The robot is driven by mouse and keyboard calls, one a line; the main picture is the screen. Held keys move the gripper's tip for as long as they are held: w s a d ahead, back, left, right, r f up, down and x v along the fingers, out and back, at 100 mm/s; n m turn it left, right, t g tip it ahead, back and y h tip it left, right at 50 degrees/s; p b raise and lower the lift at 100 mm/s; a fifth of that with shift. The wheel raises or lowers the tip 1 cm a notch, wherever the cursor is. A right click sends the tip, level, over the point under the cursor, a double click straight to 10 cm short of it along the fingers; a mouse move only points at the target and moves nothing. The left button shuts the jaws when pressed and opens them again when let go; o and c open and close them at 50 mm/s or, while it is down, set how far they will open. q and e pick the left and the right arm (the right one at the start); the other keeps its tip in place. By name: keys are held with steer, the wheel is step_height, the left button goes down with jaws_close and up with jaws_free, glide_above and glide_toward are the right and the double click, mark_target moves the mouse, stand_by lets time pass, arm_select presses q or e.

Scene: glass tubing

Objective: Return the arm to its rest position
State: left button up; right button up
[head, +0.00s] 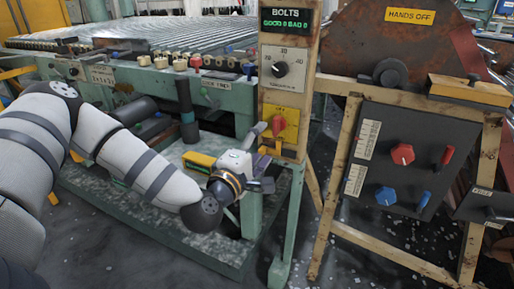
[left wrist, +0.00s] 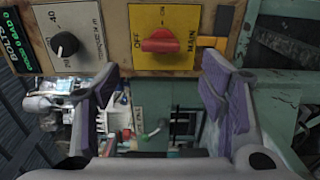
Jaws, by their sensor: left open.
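My left arm (head: 150,172) reaches in from the left in the head view, bent at the elbow and stretched out toward the post. My left gripper (head: 264,169) is at its end, low in front of the post, just below the yellow switch plate. In the left wrist view the gripper (left wrist: 160,82) has its two purple-padded fingers wide apart, with nothing between them. The red main switch (head: 278,126) is on the yellow plate. It also shows in the left wrist view (left wrist: 162,41), beyond the fingers and apart from them. My right gripper is not in view.
The wooden post (head: 290,80) carries a dial (head: 281,68) and a green bolts display (head: 286,23). A green machine bench (head: 225,95) stands behind my arm. A dark control panel (head: 412,165) with red and blue knobs stands on the right. Open floor shows below right.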

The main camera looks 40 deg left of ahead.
arm_select(q)
steer(key=shift+v, duration=1.15)
steer(key=s+d+f+m+g+h+p, duration=0.2)
steer(key=s+d+f+m+g+h, duration=0.5)
steer(key=d+f, duration=0.65)
steer(key=s+d+f+m+g+p, duration=0.1)
steer(key=s+d+f+m+g, duration=0.15)
steer(key=s, duration=0.55)
steer(key=s+d+f+m+g+p, duration=0.1)
steer(key=s+d+f+m+g, duration=0.2)
steer(key=s, duration=0.5)
steer(key=s+a+f+m+g+y+p, duration=0.1)
steer(key=s+a+m+g, duration=0.2)
steer(key=s, duration=0.6)
steer(key=s+a+f+m+g+y+p, duration=0.1)
steer(key=s+a+m+g, duration=0.3)
steer(key=s, duration=0.6)
steer(key=shift+s+m+g+y, duration=0.35)
steer(key=shift+m+y, duration=0.1)
steer(key=shift+y, duration=0.05)
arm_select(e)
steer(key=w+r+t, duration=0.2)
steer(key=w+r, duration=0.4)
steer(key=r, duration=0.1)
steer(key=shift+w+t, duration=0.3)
